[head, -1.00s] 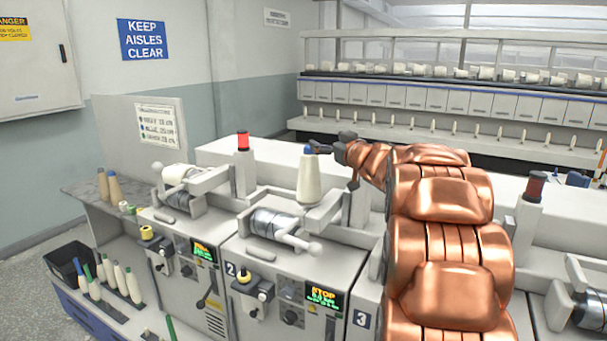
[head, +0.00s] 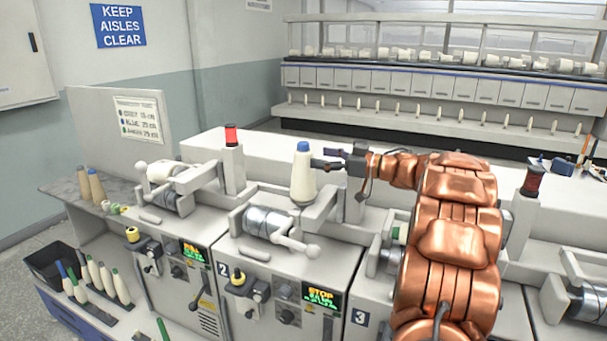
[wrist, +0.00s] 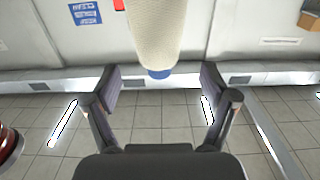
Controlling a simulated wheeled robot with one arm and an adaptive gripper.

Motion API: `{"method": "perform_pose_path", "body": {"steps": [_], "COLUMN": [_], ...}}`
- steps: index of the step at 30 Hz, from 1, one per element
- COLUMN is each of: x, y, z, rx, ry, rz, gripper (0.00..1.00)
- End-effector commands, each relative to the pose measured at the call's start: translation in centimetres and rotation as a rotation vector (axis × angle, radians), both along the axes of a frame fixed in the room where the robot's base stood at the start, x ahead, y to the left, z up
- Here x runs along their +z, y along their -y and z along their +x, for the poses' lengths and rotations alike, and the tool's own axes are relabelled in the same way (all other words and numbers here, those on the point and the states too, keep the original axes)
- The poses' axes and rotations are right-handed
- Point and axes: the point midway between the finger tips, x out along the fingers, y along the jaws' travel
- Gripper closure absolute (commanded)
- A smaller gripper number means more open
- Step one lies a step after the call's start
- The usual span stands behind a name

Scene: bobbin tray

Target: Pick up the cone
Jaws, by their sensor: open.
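The cream cone (head: 303,180) with a blue tip stands upright behind the machine marked 2 in the head view. My gripper (head: 327,158) is at its right, level with its upper part, with the fingers pointing toward it. In the wrist view the picture is upside down: the cone (wrist: 157,35) hangs from the top edge with its blue tip lowest. My gripper (wrist: 160,92) is open there, with one finger on each side of the cone's line and no contact visible. The cone's base is out of the wrist view.
A lit red lamp (head: 231,136) stands left of the cone, and a darker red one (head: 533,181) stands far right. A metal winding drum (head: 264,222) with its arm lies in front of the cone. Several smaller bobbins (head: 105,275) stand at lower left.

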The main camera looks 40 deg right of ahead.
Motion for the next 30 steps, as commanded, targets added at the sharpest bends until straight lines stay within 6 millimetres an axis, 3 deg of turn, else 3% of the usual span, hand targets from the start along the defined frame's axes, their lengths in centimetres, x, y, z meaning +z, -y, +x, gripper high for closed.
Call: {"method": "perform_pose_path", "body": {"steps": [15,25,30], "x": [-0.7,-0.8,-0.8], "y": [-2.5,-2.5,-2.5], "z": [4.7,5.1,5.0], "rx": [-0.001,-0.006,-0.005], "ry": [0.0,0.001,0.001], "rz": [0.0,-0.001,-0.001], "gripper": [0.16,0.16,0.33]}}
